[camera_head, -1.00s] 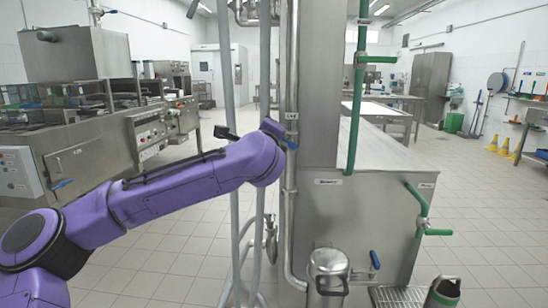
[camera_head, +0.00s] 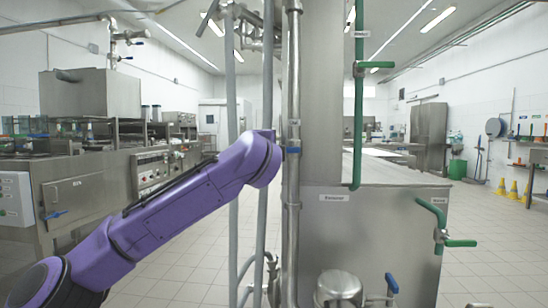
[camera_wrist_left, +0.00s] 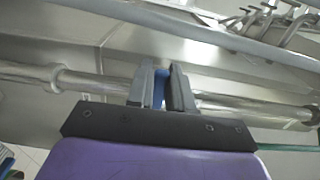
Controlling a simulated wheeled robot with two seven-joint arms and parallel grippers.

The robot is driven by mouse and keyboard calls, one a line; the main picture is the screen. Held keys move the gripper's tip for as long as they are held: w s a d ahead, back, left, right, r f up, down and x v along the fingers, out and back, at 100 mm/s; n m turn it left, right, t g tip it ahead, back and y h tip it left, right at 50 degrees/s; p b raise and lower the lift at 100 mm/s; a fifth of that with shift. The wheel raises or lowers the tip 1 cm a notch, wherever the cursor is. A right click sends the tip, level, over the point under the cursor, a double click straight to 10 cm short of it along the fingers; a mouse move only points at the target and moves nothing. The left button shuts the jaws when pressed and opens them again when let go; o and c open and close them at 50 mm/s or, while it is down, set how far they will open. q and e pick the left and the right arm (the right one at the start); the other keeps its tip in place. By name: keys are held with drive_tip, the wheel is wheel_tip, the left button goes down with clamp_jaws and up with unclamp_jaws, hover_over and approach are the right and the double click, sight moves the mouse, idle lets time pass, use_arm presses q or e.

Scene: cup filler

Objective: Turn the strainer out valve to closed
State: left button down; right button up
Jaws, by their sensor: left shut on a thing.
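The strainer out valve sits on the upright steel pipe in front of the tank. Its blue handle (camera_head: 293,150) shows as a small strip just right of the end of my purple left arm in the head view. In the left wrist view, my left gripper (camera_wrist_left: 164,72) has its two grey fingers on either side of the blue handle (camera_wrist_left: 161,86) and is shut on it. The steel pipe (camera_wrist_left: 100,82) runs across behind the fingers. The arm hides most of the gripper and part of the valve in the head view. My right gripper is not in view.
The steel tank (camera_head: 390,230) stands right of the pipe, with a green-handled valve (camera_head: 440,236) on its face. A tall green pipe (camera_head: 358,120) rises beside the column. Grey hoses (camera_head: 232,120) hang left of the pipe. A lidded steel vessel (camera_head: 340,284) is below.

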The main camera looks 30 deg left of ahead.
use_arm(q)
drive_tip(key=shift+f, duration=0.1)
drive_tip(key=c, duration=1.1)
unclamp_jaws()
drive_tip(key=v, duration=1)
drive_tip(key=shift+s+b, duration=0.3)
drive_tip(key=shift+b, duration=0.1)
drive_tip(key=shift+d, duration=0.1)
